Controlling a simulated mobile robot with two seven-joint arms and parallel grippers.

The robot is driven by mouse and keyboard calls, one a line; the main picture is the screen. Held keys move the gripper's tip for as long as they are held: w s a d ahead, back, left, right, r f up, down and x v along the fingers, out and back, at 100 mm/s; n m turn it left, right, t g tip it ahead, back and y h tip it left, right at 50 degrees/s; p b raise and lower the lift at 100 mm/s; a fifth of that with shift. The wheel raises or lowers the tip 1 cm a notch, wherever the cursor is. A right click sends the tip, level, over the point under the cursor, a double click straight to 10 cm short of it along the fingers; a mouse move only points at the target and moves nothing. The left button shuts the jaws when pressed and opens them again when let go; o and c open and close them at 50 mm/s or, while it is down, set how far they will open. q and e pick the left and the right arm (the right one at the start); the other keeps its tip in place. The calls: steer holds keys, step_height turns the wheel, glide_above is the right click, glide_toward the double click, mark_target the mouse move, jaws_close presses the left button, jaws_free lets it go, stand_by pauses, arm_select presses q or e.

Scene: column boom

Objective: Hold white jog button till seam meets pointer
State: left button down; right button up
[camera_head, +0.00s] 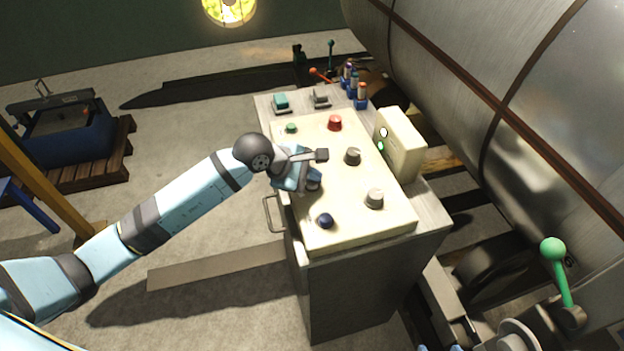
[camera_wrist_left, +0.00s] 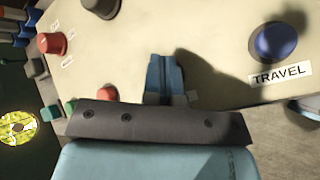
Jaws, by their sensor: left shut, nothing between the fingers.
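My left gripper (camera_head: 314,184) is over the left edge of the cream control panel (camera_head: 345,225), pointing down at it. In the left wrist view its blue fingers (camera_wrist_left: 165,78) are together and empty, close over the panel (camera_wrist_left: 215,30), beside a small white label. No white jog button shows clearly; the spot under the fingers is hidden. I cannot tell whether the fingertips touch anything. The big metal drum (camera_head: 450,105) carries a brown lengthwise band and a dark line around it that may be the seam (camera_head: 527,82). I cannot make out the pointer. My right gripper is not in view.
A blue knob (camera_head: 325,221) marked TRAVEL, a pale knob (camera_head: 374,198), a grey knob (camera_head: 352,156), and a red knob (camera_head: 335,123) stand on the panel. A cream box (camera_head: 400,145) stands behind. A green-balled lever (camera_head: 553,250) is at right.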

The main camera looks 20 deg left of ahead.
mark_target(312, 184)
arm_select(q)
steer(key=shift+r+p, duration=0.45)
steer(key=shift+r, duration=0.45)
steer(key=shift+r, duration=0.1)
steer(key=shift+r+p, duration=1.25)
steer(key=shift+r, duration=1.2)
